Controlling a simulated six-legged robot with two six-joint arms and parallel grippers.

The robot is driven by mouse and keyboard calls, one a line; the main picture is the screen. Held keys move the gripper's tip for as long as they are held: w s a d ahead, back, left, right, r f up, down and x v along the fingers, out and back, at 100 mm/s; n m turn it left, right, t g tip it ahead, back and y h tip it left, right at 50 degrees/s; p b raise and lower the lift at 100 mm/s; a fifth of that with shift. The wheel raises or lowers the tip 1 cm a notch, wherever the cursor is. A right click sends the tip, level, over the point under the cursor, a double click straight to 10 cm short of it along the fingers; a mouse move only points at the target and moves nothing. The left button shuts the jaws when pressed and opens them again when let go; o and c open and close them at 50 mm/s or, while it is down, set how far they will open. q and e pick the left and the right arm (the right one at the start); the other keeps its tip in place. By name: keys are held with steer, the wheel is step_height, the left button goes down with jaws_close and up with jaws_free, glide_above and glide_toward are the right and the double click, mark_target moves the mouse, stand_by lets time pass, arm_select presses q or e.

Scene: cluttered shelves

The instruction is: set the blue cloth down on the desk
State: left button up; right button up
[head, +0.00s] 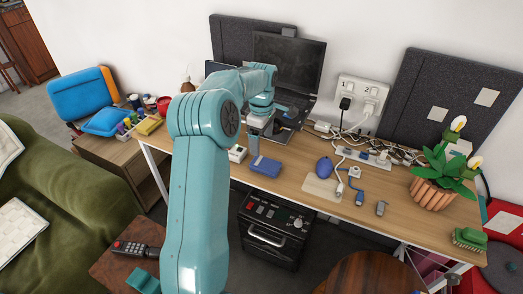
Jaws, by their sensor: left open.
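The blue cloth (267,167) is a small, flat folded block. It lies on the wooden desk (318,168) near its front edge, left of the desk's middle. My left gripper (254,152) points down at the cloth's back left end and is open. Whether its fingertips touch the cloth cannot be told at this size. My teal left arm hides part of the desk's left side. My right gripper is not in view.
A laptop (287,62) stands behind my gripper. A dark blue oval object (324,167), cables and a potted plant (440,180) are to the right. A black cabinet (273,226) stands below the desk.

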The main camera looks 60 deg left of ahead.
arm_select(q)
step_height(320, 180, up, 3)
stand_by(0.7)
